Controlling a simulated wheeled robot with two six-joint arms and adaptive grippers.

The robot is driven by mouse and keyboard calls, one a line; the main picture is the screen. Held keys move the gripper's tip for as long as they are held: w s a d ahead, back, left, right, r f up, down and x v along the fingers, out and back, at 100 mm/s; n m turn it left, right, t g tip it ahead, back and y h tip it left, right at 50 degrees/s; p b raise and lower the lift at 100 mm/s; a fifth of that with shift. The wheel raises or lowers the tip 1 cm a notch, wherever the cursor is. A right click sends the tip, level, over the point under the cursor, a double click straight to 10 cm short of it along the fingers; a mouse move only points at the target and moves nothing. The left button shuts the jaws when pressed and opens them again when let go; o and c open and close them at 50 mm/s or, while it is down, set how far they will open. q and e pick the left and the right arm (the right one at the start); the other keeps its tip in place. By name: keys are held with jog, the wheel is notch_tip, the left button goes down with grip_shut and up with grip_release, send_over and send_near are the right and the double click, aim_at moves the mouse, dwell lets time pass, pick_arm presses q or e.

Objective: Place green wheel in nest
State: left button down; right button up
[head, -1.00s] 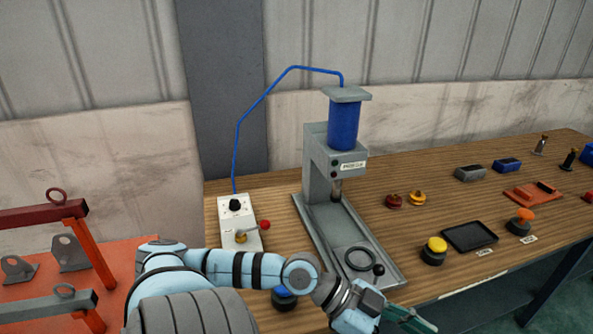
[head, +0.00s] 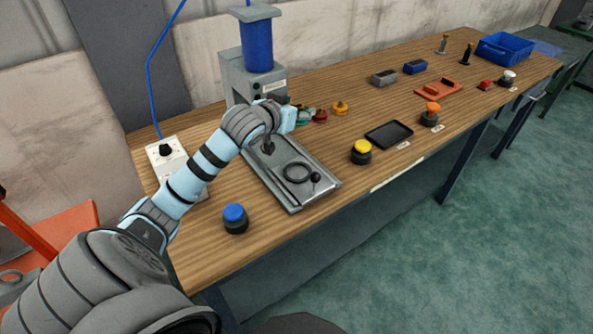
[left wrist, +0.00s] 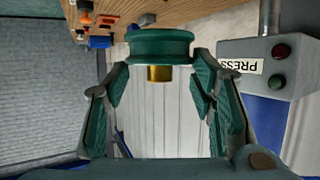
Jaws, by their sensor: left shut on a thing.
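The green wheel (left wrist: 160,48), with a brass hub below it, is between the green fingers of my left gripper (left wrist: 160,78) in the left wrist view. In the head view my left gripper (head: 297,117) is in front of the press, above the bench; part of the green wheel (head: 304,119) shows beyond the wrist. A round dark ring (head: 297,173), which looks like the nest, lies on the press's grey base plate (head: 290,198), nearer the front than the gripper. It shows no wheel in it. My right gripper is not in view.
The press (head: 257,45) stands behind my gripper; its PRESS label (left wrist: 240,66) is close by in the wrist view. A black-knobbed lever (head: 315,177) is beside the ring. A blue button (head: 235,218) stands front left.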

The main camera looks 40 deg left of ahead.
pick_arm(q)
jog(key=f+b, duration=0.2)
jog(key=f, duration=0.8)
jog(key=f+b, duration=0.2)
jog(key=f, duration=0.7)
jog(key=shift+w+a+f, duration=0.1)
jog(key=shift+a+f, duration=0.1)
jog(key=shift+f, duration=0.15)
jog(key=c, duration=1)
grip_release()
jog(key=p+v, duration=0.3)
jog(key=v, duration=0.9)
jog(key=shift+d+r, duration=0.15)
